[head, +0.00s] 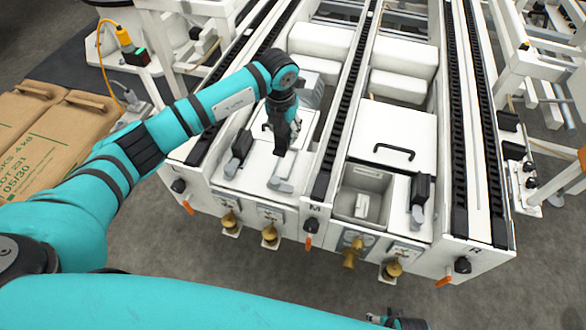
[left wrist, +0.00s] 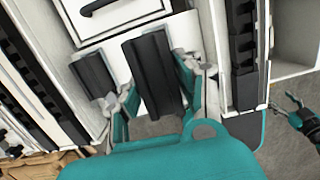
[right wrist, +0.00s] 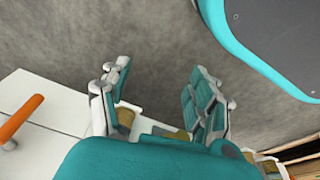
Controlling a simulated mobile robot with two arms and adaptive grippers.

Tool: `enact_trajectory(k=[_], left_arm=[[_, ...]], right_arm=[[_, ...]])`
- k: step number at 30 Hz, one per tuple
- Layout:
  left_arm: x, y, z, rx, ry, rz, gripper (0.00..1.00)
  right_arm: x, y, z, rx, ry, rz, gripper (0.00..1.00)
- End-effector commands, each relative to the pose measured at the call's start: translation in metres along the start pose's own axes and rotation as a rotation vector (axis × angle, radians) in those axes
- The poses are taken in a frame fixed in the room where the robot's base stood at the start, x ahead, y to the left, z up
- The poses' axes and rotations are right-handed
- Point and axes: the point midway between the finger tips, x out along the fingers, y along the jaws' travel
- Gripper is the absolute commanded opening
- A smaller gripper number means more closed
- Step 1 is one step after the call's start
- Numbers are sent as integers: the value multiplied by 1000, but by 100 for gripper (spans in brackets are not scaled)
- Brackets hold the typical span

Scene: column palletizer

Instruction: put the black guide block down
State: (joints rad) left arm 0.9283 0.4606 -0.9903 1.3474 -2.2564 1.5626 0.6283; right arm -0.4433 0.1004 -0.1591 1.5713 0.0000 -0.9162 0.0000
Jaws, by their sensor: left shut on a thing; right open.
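The black guide block (left wrist: 152,75) is a dark, ribbed bar between the fingers of my left gripper (left wrist: 155,92) in the left wrist view. In the head view my left gripper (head: 282,118) points down over the white machine's left bay, and the block (head: 281,140) shows below it. A grey-white foot piece (head: 284,172) lies just under or beside the block; I cannot tell whether they touch. My right gripper (right wrist: 160,92) is open and empty in the right wrist view, above the floor beside a white surface. In the head view only its tip shows at the bottom edge.
A similar black block (head: 241,146) stands to the left in the same bay, and another (head: 420,190) in the right bay. An open bin (head: 345,205) holds a white piece. Dark conveyor rails (head: 342,100) flank the bays.

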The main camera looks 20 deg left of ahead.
Motion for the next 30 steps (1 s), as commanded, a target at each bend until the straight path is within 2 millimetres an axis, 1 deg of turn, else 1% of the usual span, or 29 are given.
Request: enact_trajectory(k=[6, 9, 14, 18, 22, 30], left_arm=[[40, 0, -5, -27, 4, 3, 0], [54, -1, -7, -25, 3, 2, 0], [68, 0, -8, -24, 3, 3, 0], [90, -1, -11, -23, 4, 1, 0], [98, 0, -11, -23, 1, 2, 0], [98, 0, -12, -22, 1, 2, 0]], right_arm=[[-12, 1, -11, 2, 12, 1, 61], [-19, 1, -16, 3, 16, 2, 61], [-26, 2, -20, 3, 20, 3, 61], [-36, 2, -27, 5, 28, 3, 61], [-43, 2, -30, 5, 30, 4, 61], [-43, 2, -30, 5, 29, 4, 61]])
